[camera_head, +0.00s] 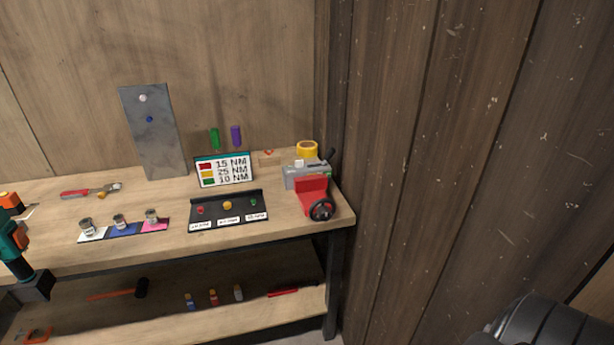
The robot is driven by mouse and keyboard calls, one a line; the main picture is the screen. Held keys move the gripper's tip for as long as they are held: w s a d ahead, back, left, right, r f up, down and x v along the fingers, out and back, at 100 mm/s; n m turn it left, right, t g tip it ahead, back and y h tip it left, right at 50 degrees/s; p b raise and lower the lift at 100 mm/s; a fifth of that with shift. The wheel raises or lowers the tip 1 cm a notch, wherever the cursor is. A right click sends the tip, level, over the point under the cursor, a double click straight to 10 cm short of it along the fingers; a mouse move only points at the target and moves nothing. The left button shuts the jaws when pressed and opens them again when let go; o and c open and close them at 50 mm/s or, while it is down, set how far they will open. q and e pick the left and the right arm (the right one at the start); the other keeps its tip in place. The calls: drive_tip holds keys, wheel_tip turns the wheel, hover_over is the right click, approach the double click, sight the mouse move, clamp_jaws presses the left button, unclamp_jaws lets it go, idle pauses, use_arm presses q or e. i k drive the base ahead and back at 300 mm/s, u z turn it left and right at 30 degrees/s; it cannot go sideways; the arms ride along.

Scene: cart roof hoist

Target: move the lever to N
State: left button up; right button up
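No lever marked N can be made out in this view. Neither of my grippers is in view.
The wooden workbench (170,192) holds a red vise (312,187), yellow tape (307,149), a torque sign (224,172) and a black tray (229,222). A green drill (10,245) is at left. A dark plank wall (450,150) closes the right side. A black rounded thing (545,325) shows at bottom right.

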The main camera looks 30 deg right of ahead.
sight(331, 152)
drive_tip(key=z, duration=0.7)
